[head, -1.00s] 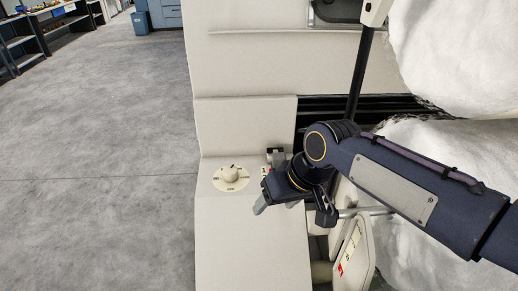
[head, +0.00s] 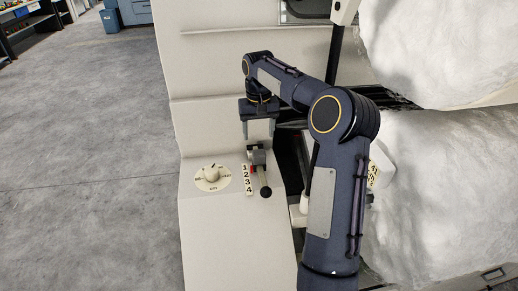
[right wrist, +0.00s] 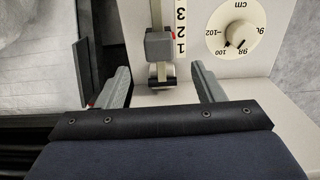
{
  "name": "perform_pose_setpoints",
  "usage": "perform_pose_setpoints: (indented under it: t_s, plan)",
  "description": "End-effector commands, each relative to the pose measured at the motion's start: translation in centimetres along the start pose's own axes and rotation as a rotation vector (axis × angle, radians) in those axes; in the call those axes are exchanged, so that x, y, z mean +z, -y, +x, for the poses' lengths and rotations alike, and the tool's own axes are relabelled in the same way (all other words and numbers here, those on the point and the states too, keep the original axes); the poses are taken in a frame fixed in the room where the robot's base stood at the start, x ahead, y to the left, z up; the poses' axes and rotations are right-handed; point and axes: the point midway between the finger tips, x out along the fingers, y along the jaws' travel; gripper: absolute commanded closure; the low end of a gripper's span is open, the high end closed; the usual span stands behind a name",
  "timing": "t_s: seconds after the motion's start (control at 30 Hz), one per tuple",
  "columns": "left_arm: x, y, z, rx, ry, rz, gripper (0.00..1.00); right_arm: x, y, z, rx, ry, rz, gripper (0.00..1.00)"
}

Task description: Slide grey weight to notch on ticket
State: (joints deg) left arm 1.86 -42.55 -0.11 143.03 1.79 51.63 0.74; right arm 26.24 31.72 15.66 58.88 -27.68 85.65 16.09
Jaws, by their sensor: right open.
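The grey weight (head: 257,157) sits on a short bar with a black knob (head: 265,192) at its near end. A number strip (head: 248,180), reading 1 to 4, runs beside the bar. My right gripper (head: 258,131) is open just beyond the weight. In the right wrist view its fingers (right wrist: 158,84) are spread wide either side of the bar's end, with nothing between them. I cannot identify a ticket for certain. My left gripper is out of view.
A round dial (head: 212,177) lies left of the number strip on the cream machine panel (head: 225,235). White fibre rolls (head: 440,180) stand close on the right. A numbered card (head: 373,174) shows partly behind my arm. Grey floor (head: 90,160) is clear on the left.

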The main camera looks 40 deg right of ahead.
Motion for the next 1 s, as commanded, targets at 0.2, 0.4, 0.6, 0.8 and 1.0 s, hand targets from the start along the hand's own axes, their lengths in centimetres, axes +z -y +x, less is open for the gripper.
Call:
perform_pose_setpoints:
  t_s: [0.2,0.4,0.6,0.8,1.0]
  plan:
    - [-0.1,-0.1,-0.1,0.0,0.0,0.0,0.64,-0.4,-0.3,2.0,0.005,0.009,0.011,0.38]
    - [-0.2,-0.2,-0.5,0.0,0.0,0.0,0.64,-0.3,-0.2,5.3,0.003,0.009,0.01,0.38]
    - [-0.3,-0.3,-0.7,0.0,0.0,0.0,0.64,-0.3,-0.2,7.6,0.002,0.007,0.009,0.38]
    - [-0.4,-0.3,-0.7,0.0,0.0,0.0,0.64,-0.3,-0.2,8.1,0.002,0.004,0.01,0.38]
    - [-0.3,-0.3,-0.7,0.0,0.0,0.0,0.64,-0.3,-0.2,8.1,0.002,0.005,0.009,0.45]
